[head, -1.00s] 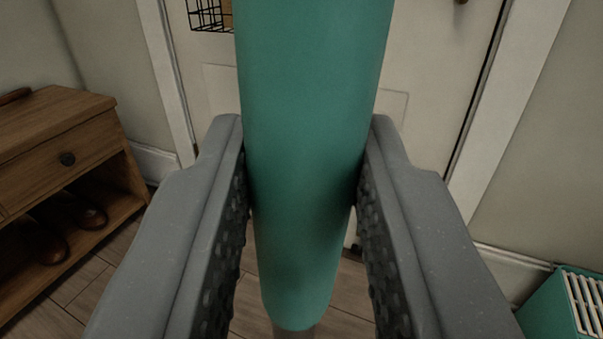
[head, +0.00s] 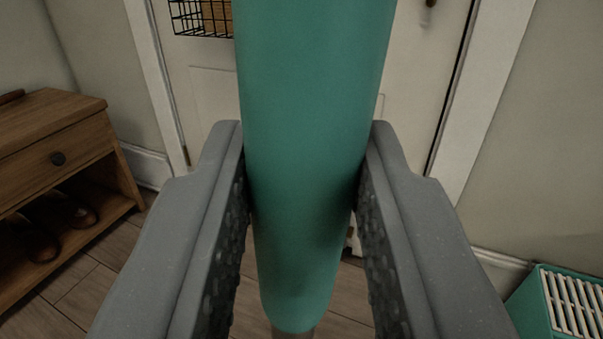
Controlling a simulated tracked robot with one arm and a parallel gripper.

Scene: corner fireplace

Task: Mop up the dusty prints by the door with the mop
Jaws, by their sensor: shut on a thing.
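My gripper (head: 303,185) is shut on the teal handle of the mop (head: 307,130), one grey finger on each side. The handle stands close to upright in the middle of the view, with a thinner, paler shaft just showing below the grip. The mop's head is out of view. The white door (head: 211,98) is behind the handle, which hides its middle. No dusty prints can be made out on the visible floor.
A wooden shoe bench (head: 75,150) with brown shoes (head: 60,215) stands at left. A teal bucket (head: 529,308) with a white slatted top (head: 572,303) is at lower right, by the wall. A wire basket (head: 200,17) hangs on the door. Wood-plank floor (head: 95,292) shows between.

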